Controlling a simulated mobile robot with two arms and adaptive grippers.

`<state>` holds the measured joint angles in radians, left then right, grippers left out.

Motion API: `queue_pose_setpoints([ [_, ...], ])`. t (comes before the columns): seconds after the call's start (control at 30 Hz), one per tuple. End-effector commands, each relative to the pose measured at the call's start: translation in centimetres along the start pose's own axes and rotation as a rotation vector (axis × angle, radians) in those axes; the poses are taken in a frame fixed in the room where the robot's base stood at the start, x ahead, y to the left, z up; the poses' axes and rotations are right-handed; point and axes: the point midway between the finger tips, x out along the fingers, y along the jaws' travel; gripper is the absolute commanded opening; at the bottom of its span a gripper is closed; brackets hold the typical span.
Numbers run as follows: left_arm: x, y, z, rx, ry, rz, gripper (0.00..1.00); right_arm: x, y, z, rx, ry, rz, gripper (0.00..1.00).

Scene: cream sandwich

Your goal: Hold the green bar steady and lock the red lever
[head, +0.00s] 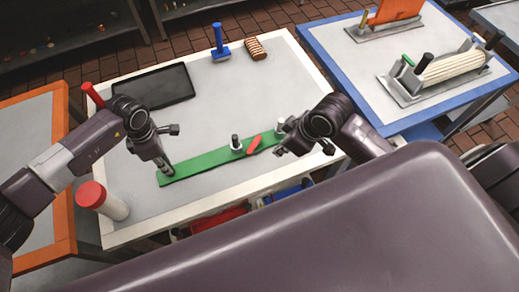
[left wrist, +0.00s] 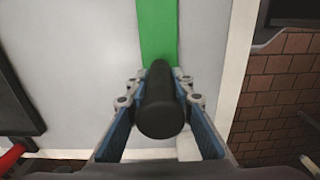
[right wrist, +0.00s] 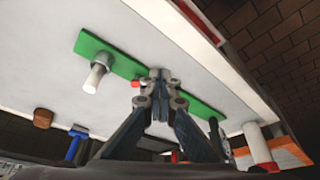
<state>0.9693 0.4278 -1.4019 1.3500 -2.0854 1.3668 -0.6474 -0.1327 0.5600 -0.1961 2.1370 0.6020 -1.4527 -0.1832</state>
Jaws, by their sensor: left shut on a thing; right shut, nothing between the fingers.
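The green bar (head: 200,167) lies flat across the white-edged table. My left gripper (head: 167,165) is shut on the black upright handle (left wrist: 162,108) at the bar's left end; the bar (left wrist: 158,30) shows beyond it. My right gripper (head: 279,147) is shut and empty, just right of the lever. In the right wrist view its fingertips (right wrist: 160,76) hide most of the lever (right wrist: 137,83).
A red-capped white cylinder (head: 103,199) stands at the table's left front corner. The table's middle is clear. A blue-edged table (head: 350,70) stands to the right.

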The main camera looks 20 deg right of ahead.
Motion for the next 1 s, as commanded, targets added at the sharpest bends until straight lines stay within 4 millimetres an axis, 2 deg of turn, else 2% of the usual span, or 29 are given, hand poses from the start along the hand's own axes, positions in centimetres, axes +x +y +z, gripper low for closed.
queue_pose_setpoints([
  [0.2,0.0,0.0,0.0,0.000,0.000,-0.001,0.00,4.8,-0.1,0.0,0.005,-0.001,-0.003,0.00],
  [0.37,0.0,0.0,0.0,0.000,0.000,0.000,0.00,8.0,-0.1,0.0,0.004,-0.002,-0.001,0.00],
  [0.43,0.0,0.0,0.0,0.000,0.000,0.000,0.00,8.2,0.0,-1.6,0.002,0.005,0.000,0.00],
  [0.6,0.0,0.0,0.0,0.000,0.000,0.000,0.00,8.9,0.0,-3.1,0.003,0.000,-0.001,0.00],
  [1.0,0.0,0.1,0.0,0.000,0.000,0.001,0.00,9.2,0.0,-3.7,0.002,-0.002,0.001,0.00],
])
